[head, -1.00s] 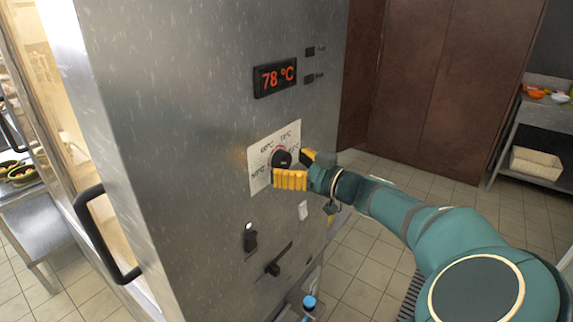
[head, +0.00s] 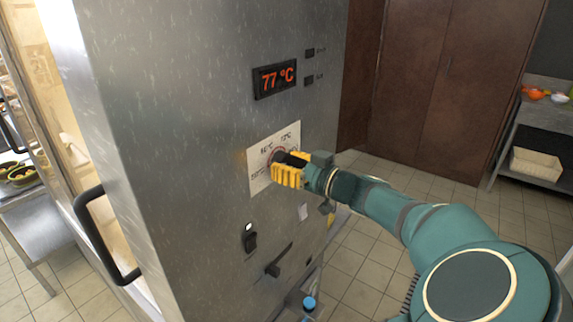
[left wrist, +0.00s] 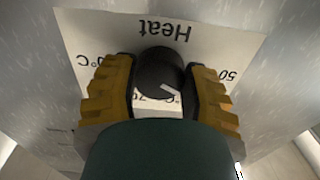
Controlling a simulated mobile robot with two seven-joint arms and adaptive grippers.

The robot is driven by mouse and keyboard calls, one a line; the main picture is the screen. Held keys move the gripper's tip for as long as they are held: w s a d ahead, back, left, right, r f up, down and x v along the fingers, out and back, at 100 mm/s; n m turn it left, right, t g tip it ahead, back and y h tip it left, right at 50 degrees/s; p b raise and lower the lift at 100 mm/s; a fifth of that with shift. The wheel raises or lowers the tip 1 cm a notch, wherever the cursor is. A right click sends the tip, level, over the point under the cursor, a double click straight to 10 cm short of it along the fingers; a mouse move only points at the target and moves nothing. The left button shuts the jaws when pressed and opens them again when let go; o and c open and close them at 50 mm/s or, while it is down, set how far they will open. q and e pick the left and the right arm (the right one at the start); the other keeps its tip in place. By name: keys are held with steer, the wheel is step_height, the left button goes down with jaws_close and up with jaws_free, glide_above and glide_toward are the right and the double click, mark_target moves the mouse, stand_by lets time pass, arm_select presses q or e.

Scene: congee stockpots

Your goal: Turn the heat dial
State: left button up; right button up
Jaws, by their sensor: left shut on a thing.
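The heat dial (head: 276,157) is a round black knob on a white scale plate (head: 259,180), fixed to the front of a steel cabinet. My left gripper (head: 287,167) has yellow-padded fingers shut on the dial, and they hide most of it in the head view. In the left wrist view, the dial (left wrist: 160,75) sits between the two fingers (left wrist: 161,82). A white pointer mark on it faces the lower right of that picture. The plate reads "Heat" upside down there, with temperatures partly hidden. The red display (head: 275,78) reads 77 °C. My right gripper is not in view.
The steel cabinet (head: 190,120) has a black door handle (head: 105,235) at left. A black switch (head: 250,240) and a lever (head: 277,262) sit below the plate. A shelf with a pale basket (head: 536,163) stands at far right. Tiled floor lies open between.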

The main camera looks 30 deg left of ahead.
arm_select(q)
steer(key=m+p, duration=0.1)
steer(key=m, duration=0.2)
steer(key=shift+s+m+p, duration=0.1)
steer(key=shift+m+p, duration=0.75)
steer(key=shift+m, duration=0.85)
steer(key=o, duration=1.2)
steer(key=d, duration=0.8)
steer(key=s+d, duration=0.1)
steer(key=d, duration=0.3)
